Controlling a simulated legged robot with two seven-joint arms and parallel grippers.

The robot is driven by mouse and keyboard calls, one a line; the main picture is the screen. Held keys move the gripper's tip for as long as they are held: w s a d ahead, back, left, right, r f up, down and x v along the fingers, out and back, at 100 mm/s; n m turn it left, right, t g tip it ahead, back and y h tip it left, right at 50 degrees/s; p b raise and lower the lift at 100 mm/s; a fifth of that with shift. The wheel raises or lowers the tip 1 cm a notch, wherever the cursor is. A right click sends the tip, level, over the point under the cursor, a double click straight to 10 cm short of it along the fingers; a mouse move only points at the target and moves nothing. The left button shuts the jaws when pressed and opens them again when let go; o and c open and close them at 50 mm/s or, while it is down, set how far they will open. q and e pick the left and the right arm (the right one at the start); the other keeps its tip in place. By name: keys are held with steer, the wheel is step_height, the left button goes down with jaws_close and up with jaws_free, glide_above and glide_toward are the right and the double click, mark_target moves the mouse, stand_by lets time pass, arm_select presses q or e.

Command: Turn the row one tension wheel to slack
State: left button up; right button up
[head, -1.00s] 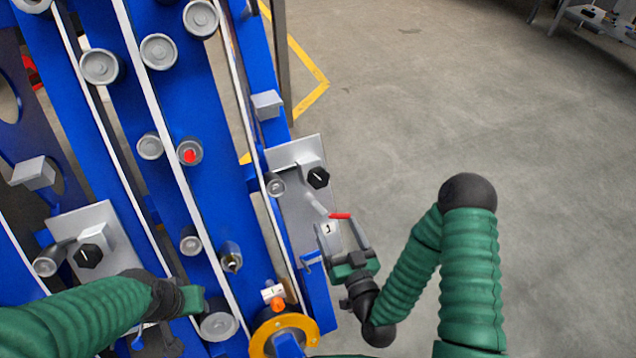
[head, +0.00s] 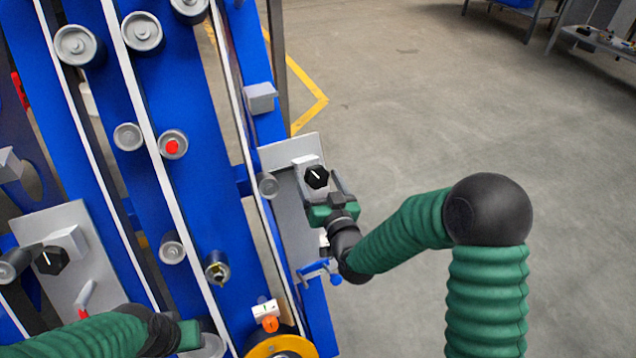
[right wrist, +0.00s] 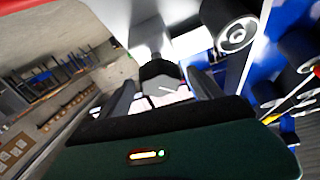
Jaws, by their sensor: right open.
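A black tension wheel (head: 316,176) with a white pointer line sits on a grey bracket on the right-hand plate. In the right wrist view the wheel (right wrist: 160,77) lies ahead, between the two fingers. My right gripper (head: 338,188) is open just beside the wheel at its lower right; I cannot tell whether it touches it. A second black wheel (head: 51,260) with a white mark is on the left-hand plate. My left gripper (head: 188,336) is at the bottom left near a grey roller; its fingers cannot be made out.
Blue beams (head: 205,110) carry several grey rollers, one with a red centre (head: 172,147). A blue clamp (head: 318,270) is below my right gripper. An orange ring (head: 282,347) is at the bottom.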

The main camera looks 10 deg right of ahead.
steer(key=shift+w, duration=0.45)
steer(key=c, duration=1.4)
steer(key=shift+n, duration=0.4)
